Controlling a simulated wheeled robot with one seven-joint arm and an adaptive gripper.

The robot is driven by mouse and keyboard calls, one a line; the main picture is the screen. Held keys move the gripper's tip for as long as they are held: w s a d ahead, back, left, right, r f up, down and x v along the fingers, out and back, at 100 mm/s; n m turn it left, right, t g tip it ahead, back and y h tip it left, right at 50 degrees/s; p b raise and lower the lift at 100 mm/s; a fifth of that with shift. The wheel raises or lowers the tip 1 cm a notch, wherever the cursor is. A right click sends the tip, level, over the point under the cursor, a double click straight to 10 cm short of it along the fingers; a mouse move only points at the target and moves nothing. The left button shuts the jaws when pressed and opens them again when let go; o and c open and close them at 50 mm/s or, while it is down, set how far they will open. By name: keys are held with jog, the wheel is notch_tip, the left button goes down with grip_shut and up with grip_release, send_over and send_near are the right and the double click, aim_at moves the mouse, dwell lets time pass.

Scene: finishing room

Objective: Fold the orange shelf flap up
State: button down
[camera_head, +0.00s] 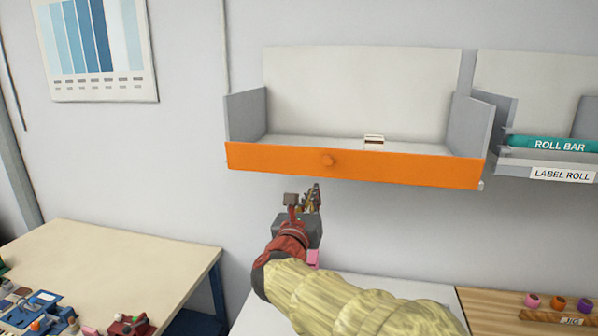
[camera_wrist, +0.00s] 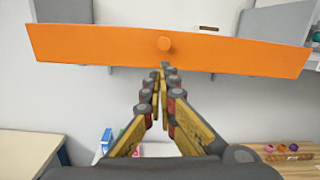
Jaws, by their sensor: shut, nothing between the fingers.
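The orange shelf flap (camera_head: 400,168) is a long panel across the front of the white and grey wall shelf (camera_head: 245,115).
A small box (camera_head: 374,142) lies inside the shelf. A neighbouring shelf at right holds a teal roll bar (camera_head: 560,145) above a "LABEL ROLL" sign (camera_head: 562,175). A table (camera_head: 110,260) stands at lower left, and a wooden jig board (camera_head: 505,312) lies at lower right. The wall below the flap is bare.

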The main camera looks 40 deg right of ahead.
jog(key=m+p, duration=0.2)
jog(key=p, duration=0.2)
send_near(328, 160)
jog(key=shift+h, duration=0.3)
jog(key=x, duration=0.4)
jog(key=f+x, duration=0.1)
jog(key=x, duration=0.1)
jog(key=shift+w+d, duration=0.3)
jog(key=shift+w, duration=0.05)
jog(key=shift+w+d+r+n+g+y+p, duration=0.3)
jog(key=shift+w+d+r+y+p, duration=0.3)
jog(key=shift+p, duration=0.4)
jog(key=shift+s+a, duration=0.1)
jog(key=shift+s, duration=0.05)
jog(key=shift+b, duration=0.3)
